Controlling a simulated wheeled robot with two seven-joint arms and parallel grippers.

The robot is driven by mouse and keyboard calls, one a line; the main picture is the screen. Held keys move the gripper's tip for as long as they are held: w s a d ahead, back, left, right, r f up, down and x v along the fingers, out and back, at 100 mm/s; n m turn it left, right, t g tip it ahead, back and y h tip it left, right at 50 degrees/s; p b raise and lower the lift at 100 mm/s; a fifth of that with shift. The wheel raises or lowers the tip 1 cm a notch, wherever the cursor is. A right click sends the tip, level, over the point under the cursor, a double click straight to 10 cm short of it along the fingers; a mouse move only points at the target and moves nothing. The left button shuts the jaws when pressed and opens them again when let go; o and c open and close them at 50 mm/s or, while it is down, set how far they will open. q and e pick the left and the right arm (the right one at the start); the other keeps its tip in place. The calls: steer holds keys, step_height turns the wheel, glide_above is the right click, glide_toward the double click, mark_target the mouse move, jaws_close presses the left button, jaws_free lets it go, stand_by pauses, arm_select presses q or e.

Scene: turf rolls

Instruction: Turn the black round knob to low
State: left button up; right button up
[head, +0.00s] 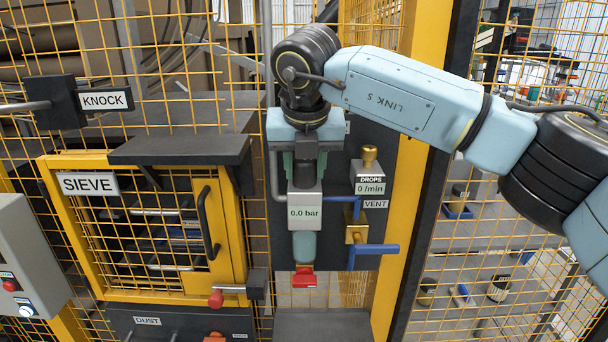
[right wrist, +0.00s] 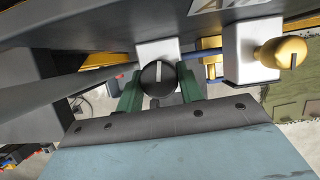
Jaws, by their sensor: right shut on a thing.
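The black round knob (right wrist: 157,78) shows in the right wrist view on top of a pale regulator box. A white pointer line on it points up in that picture. My right gripper (head: 305,172) comes down over the regulator, and its two green fingers sit on either side of the knob, shut on it. In the head view, the regulator box (head: 304,212) below the gripper reads 0.0 bar; the gripper mostly hides the knob there. I cannot see a low mark. My left gripper is not in view.
Right of the regulator is a DROPS box (head: 368,187) reading 0 /min with a brass knob (head: 369,157) on top. Below it are a VENT label and a blue-handled valve (head: 373,249). A yellow SIEVE door (head: 150,230) stands at left, with a dark shelf (head: 178,150) above it.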

steer(key=n+y, duration=0.1)
steer(key=n, duration=0.1)
steer(key=shift+d+n, duration=0.1)
steer(key=shift+n, duration=0.3)
steer(key=shift+w+r+n+y, duration=0.1)
steer(key=shift+n+y, duration=0.3)
steer(key=shift+n, duration=0.5)
steer(key=n+g+p, duration=0.1)
steer(key=n, duration=0.1)
steer(key=n+y, duration=0.1)
steer(key=n, duration=0.2)
steer(key=shift+d+g+y+p, duration=0.1)
steer(key=shift+g+y+p, duration=0.2)
steer(key=shift+g+p, duration=0.1)
steer(key=o, duration=1)
steer(key=v, duration=1.3)
steer(key=shift+r, duration=0.15)
